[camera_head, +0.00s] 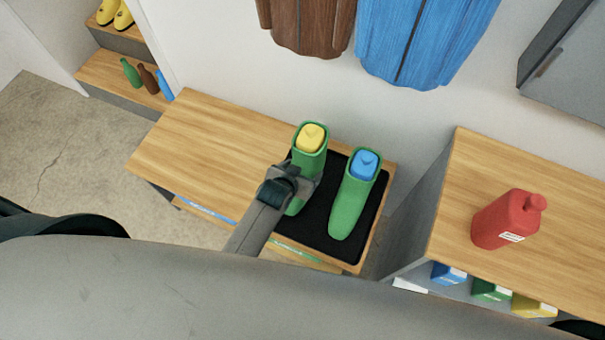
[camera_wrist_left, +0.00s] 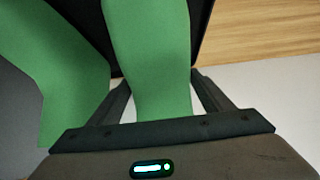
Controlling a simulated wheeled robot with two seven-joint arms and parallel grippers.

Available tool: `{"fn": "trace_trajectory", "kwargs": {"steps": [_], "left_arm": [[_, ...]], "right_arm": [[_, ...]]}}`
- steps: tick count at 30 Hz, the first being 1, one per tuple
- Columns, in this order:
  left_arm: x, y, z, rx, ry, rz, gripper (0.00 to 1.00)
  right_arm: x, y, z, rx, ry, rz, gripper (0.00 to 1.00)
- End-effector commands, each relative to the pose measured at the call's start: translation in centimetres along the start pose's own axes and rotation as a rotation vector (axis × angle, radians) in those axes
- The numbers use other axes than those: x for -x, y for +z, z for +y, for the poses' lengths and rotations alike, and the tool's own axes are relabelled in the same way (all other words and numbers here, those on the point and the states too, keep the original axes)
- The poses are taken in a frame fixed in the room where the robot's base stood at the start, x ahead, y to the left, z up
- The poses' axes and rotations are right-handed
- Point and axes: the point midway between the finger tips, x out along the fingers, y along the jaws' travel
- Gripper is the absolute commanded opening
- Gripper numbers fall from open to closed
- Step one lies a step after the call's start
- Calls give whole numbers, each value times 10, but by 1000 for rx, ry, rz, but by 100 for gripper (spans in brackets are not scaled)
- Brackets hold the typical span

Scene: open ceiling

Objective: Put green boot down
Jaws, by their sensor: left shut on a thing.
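Two green boots are at the black mat (camera_head: 318,217) on the wooden bench (camera_head: 197,138). The left green boot (camera_head: 310,158) has a yellow thing (camera_head: 311,137) in its top. My left gripper (camera_head: 296,180) is shut on this boot, which also shows between the fingers in the left wrist view (camera_wrist_left: 150,60). I cannot tell whether its sole touches the mat. My right gripper is not in view.
The bench is bare left of the mat. A wooden-topped shelf (camera_head: 480,165) stands at the right with a red bottle (camera_head: 507,219) on top and several small boxes below. Brown (camera_head: 308,25) and blue (camera_head: 425,40) garments hang above the bench.

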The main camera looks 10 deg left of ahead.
Motion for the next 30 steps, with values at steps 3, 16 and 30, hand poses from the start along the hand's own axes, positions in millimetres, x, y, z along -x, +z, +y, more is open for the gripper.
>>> {"fn": "trace_trajectory", "kwargs": {"steps": [3, 16, 30], "left_arm": [[-10, 9, 0, 0, 0, 1, 38], [-23, 22, 0, 0, 0, 3, 38], [-24, 25, 0, 0, 0, -1, 92]], "right_arm": [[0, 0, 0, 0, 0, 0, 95], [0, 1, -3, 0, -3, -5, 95], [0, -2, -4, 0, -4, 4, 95]]}}
